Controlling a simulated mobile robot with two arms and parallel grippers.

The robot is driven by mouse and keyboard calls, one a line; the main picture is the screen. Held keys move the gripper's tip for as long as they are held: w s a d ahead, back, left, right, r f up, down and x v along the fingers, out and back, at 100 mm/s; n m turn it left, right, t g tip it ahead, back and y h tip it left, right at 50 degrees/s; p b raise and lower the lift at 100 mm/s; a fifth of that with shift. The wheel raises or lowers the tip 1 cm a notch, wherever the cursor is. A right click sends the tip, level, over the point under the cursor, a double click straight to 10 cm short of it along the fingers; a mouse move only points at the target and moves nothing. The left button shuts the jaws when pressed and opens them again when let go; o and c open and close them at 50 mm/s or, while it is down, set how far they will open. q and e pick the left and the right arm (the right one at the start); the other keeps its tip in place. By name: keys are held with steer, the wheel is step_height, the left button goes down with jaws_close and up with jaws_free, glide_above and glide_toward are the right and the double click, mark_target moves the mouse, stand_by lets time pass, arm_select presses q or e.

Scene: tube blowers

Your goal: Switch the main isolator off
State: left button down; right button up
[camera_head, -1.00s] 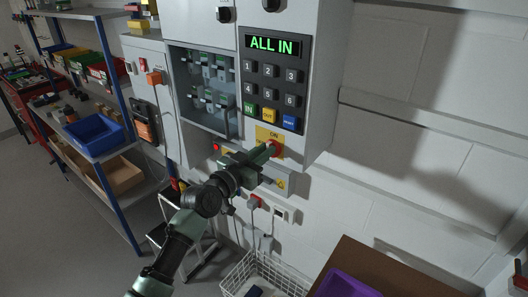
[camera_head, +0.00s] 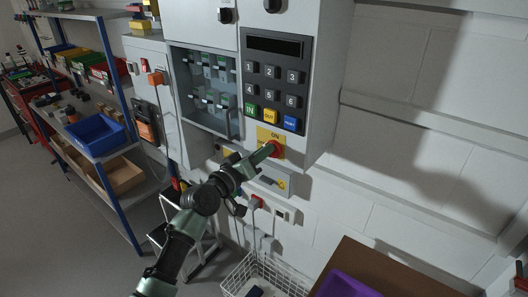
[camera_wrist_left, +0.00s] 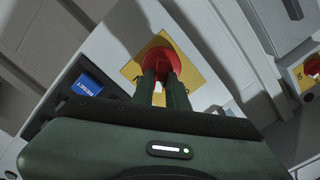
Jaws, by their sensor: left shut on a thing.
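The main isolator is a red rotary knob (camera_head: 278,149) on a yellow plate (camera_head: 264,136) marked ON, low on the grey cabinet under the keypad. In the left wrist view the red knob (camera_wrist_left: 160,60) sits on its yellow plate (camera_wrist_left: 192,76). My left gripper (camera_head: 268,150) reaches it from the lower left. Its two dark green fingers (camera_wrist_left: 163,84) are shut on the knob, one on each side of its grip. The display (camera_head: 275,45) above the keypad is dark. My right gripper is not in view.
The keypad (camera_head: 271,86) is just above the knob, and a windowed compartment (camera_head: 204,90) is to its left. A box with a yellow label (camera_head: 281,184) is below. A white wire basket (camera_head: 268,272) stands on the floor. Shelving with a blue bin (camera_head: 95,135) is at left.

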arm_select(q)
steer(key=shift+w+a+f+n+p, duration=0.15)
steer(key=shift+n+p, duration=0.2)
steer(key=shift+n, duration=1.35)
steer(key=shift+s+f+n+p, duration=0.15)
steer(key=shift+n+p, duration=0.25)
steer(key=shift+n, duration=1.3)
steer(key=shift+w+a+f+n+p, duration=0.1)
steer(key=shift+w+f+n+p, duration=0.2)
steer(key=shift+n, duration=1.4)
steer(key=shift+s, duration=0.2)
steer(key=c, duration=1.4)
jaws_free()
steer(key=shift+r, duration=0.1)
steer(key=b+v, duration=0.1)
steer(key=v, duration=0.6)
steer(key=shift+s+a, duration=0.25)
steer(key=shift+s, duration=0.05)
